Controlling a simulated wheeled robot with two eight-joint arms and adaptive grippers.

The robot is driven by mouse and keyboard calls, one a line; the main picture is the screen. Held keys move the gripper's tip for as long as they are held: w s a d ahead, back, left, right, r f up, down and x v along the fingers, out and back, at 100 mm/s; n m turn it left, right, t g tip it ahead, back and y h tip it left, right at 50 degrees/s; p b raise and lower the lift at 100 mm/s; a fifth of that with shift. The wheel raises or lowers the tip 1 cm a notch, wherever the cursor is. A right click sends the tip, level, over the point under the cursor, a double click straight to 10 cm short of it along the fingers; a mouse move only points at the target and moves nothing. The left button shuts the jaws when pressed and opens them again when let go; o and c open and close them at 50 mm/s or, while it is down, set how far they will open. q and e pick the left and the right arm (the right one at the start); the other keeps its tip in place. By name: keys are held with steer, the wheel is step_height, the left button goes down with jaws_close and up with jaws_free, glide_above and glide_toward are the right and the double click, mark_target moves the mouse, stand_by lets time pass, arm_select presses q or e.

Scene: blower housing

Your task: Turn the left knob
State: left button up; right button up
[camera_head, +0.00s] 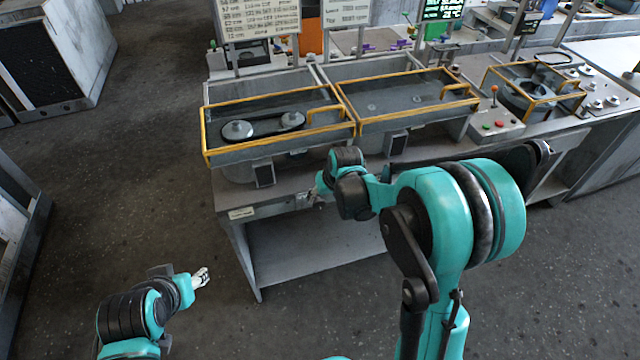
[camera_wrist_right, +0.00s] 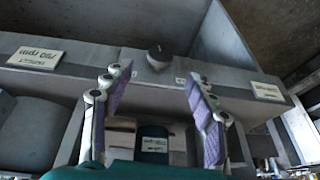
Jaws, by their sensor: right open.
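A small dark knob (camera_wrist_right: 158,57) sits on the grey front panel of the bench in the right wrist view. I cannot tell from this view alone whether it is the left one. My right gripper (camera_wrist_right: 158,98) is open, with its two purple-padded fingers apart and nothing between them. The knob lies beyond the fingertips, roughly in line with the gap, and they do not touch it. In the head view my right gripper (camera_head: 316,196) is at the bench's front edge and hides part of the panel. My left gripper (camera_head: 202,277) is low at the left, away from the bench.
White labels (camera_wrist_right: 35,57) and (camera_wrist_right: 268,92) flank the knob, upside down in the wrist view. The workbench (camera_head: 245,228) carries yellow-framed glass covers (camera_head: 275,93) over a belt and two pulleys. A control box (camera_head: 495,124) stands right. The floor around my left arm is clear.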

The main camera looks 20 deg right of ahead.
mark_target(320, 202)
steer(key=b+x, duration=0.2)
steer(key=x, duration=0.6)
steer(key=shift+b, duration=0.4)
steer(key=c, duration=1.2)
